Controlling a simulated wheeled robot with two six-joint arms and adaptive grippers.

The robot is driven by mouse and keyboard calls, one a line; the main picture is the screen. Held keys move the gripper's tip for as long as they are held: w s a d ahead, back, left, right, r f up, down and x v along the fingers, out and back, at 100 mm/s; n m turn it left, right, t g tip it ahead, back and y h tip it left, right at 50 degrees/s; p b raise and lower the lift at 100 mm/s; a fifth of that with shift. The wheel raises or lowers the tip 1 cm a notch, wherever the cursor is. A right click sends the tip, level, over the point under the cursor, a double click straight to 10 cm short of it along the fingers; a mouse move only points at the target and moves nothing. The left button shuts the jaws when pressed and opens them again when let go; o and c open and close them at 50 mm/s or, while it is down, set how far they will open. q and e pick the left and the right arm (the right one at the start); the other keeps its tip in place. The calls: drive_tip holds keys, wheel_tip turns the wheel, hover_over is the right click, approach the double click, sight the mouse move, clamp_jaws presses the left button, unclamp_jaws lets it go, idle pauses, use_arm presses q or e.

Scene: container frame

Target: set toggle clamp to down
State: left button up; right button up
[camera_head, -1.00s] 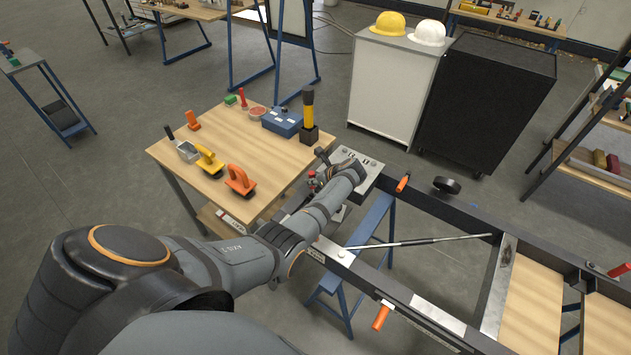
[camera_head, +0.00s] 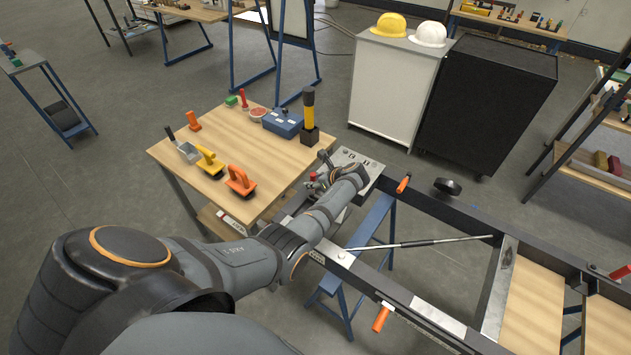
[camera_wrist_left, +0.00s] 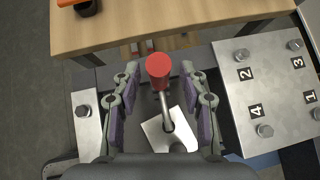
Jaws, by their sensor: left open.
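The toggle clamp (camera_wrist_left: 167,110) shows in the left wrist view as a metal lever with a red knob, on a pale metal plate. Its red knob (camera_wrist_left: 158,66) points up toward the camera. In the head view a small part of the red knob (camera_head: 313,176) shows beside my left wrist; the rest is mostly hidden by my arm. My left gripper (camera_wrist_left: 161,84) is open, with one finger on each side of the red-knobbed lever and visible gaps between. In the head view the left gripper (camera_head: 322,166) is at the frame's corner. My right gripper is not in view.
A steel plate (camera_wrist_left: 273,85) with numbered bolts lies right of the gripper. An orange-handled clamp (camera_head: 403,183) and a long rod (camera_head: 420,242) are on the dark frame (camera_head: 440,207).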

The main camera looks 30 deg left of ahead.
use_arm(q)
drive_tip(key=v, duration=1.2)
